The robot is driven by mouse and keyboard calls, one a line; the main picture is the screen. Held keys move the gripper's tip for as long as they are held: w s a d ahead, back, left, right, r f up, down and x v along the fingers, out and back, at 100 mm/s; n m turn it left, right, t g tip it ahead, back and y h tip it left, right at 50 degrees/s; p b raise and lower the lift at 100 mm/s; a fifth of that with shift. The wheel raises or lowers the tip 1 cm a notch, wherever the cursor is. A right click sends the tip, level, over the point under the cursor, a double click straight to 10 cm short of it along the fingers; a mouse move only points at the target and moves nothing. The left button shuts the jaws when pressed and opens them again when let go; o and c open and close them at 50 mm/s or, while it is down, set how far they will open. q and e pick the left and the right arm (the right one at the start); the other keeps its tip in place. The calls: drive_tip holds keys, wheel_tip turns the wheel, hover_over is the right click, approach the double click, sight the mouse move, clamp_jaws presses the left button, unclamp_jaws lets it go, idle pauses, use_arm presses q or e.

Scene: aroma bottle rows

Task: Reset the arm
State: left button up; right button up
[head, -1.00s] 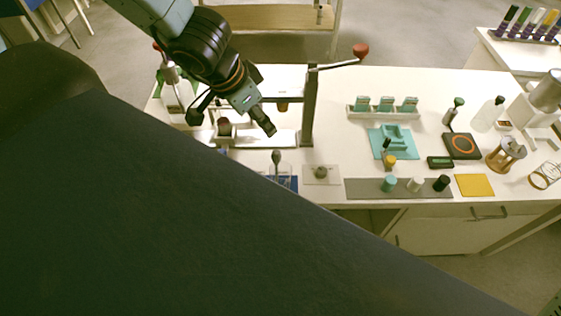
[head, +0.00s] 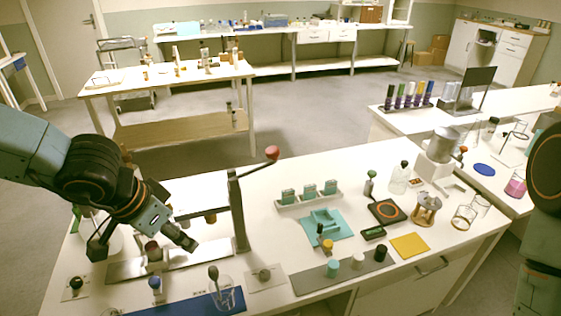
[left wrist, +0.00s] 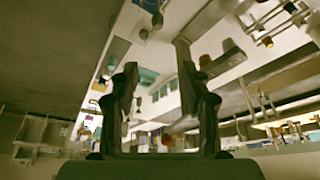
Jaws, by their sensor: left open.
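My left gripper (head: 180,236) hangs over the left part of the near bench, in front of a press-like stand (head: 238,212) with a red-knobbed lever. In the left wrist view its two fingers (left wrist: 163,92) are spread apart with nothing between them. My left arm comes in from the left edge. Part of my right arm (head: 543,210) shows at the right edge; its gripper is out of the picture. A white rack (head: 310,200) holds several teal-green bottles.
The near bench also bears a teal tray (head: 318,226), a dark pad with an orange ring (head: 386,211), a yellow mat (head: 409,246) and a blue mat (head: 200,306) with glassware. A side bench holds a coloured tube rack (head: 405,103). Open floor (head: 330,120) lies behind.

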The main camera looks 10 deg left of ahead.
use_arm(q)
drive_tip(key=s+a+f+n+g+y+b, duration=0.15)
drive_tip(key=s+f+b, duration=0.3)
drive_tip(key=f, duration=0.65)
drive_tip(key=s+a+f+n+y+b, duration=0.1)
drive_tip(key=s+f+n+y+b, duration=0.3)
drive_tip(key=f, duration=0.7)
drive_tip(key=s+d+f+g+h+b, duration=0.1)
drive_tip(key=s+d+f+h+b, duration=0.1)
drive_tip(key=s+f, duration=0.4)
drive_tip(key=s+d+f+g+h+b, duration=0.1)
drive_tip(key=s+d+f+b, duration=0.4)
drive_tip(key=f, duration=0.4)
drive_tip(key=shift+s+d+f+h, duration=0.35)
drive_tip(key=shift+s+d, duration=0.2)
drive_tip(key=shift+d, duration=0.2)
drive_tip(key=shift+r+m+g, duration=0.1)
drive_tip(key=shift+m+g, duration=0.15)
